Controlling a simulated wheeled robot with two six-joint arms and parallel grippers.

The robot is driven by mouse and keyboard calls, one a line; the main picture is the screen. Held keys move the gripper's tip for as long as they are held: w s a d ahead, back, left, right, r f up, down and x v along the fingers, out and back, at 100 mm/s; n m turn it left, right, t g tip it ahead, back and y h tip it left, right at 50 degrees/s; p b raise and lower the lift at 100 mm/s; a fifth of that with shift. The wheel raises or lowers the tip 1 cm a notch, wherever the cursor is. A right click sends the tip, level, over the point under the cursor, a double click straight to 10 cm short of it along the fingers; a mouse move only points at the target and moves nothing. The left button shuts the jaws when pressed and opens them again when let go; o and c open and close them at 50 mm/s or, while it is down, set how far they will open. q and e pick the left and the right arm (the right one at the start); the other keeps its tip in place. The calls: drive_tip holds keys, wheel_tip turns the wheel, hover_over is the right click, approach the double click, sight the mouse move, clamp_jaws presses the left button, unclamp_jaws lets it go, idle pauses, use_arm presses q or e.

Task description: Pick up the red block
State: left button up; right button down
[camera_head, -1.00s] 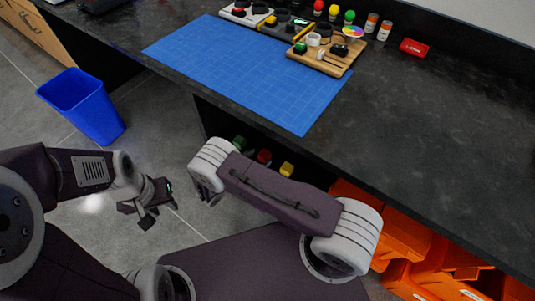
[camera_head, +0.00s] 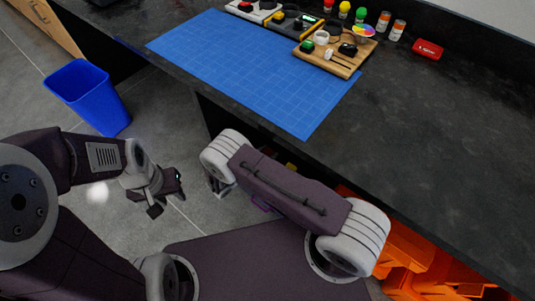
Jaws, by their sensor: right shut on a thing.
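The red block is not visible now; the area below the bench edge where it showed is covered by my right arm. Only a small bit of a yellow block (camera_head: 291,166) shows above that arm. My right gripper is hidden behind my right forearm, so its jaws and anything in them cannot be seen. My left gripper (camera_head: 168,196) hangs over the grey floor at the left, its fingers apart and empty, away from the blocks.
The black bench (camera_head: 420,140) crosses above my right arm, with a blue cutting mat (camera_head: 250,75) and a wooden tray (camera_head: 345,68) of parts on it. Orange bins (camera_head: 405,255) are below right. A blue waste bin (camera_head: 88,98) stands on the floor at left.

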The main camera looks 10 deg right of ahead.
sight(270, 154)
drive_tip(key=r+p, duration=0.1)
drive_tip(key=r, duration=0.2)
drive_tip(key=s+r+p, duration=0.1)
drive_tip(key=shift+d+r+p, duration=0.3)
drive_tip(key=shift+d+r, duration=0.05)
drive_tip(key=shift+r, duration=0.05)
drive_tip(key=s+d+r+p, duration=0.1)
drive_tip(key=s+d, duration=0.1)
drive_tip(key=s+d+r+p, duration=0.1)
drive_tip(key=s+d+r, duration=0.1)
drive_tip(key=s, duration=0.1)
drive_tip(key=s+d+r+p, duration=0.2)
drive_tip(key=s, duration=0.1)
drive_tip(key=shift+r, duration=0.25)
drive_tip(key=shift+s+d, duration=0.15)
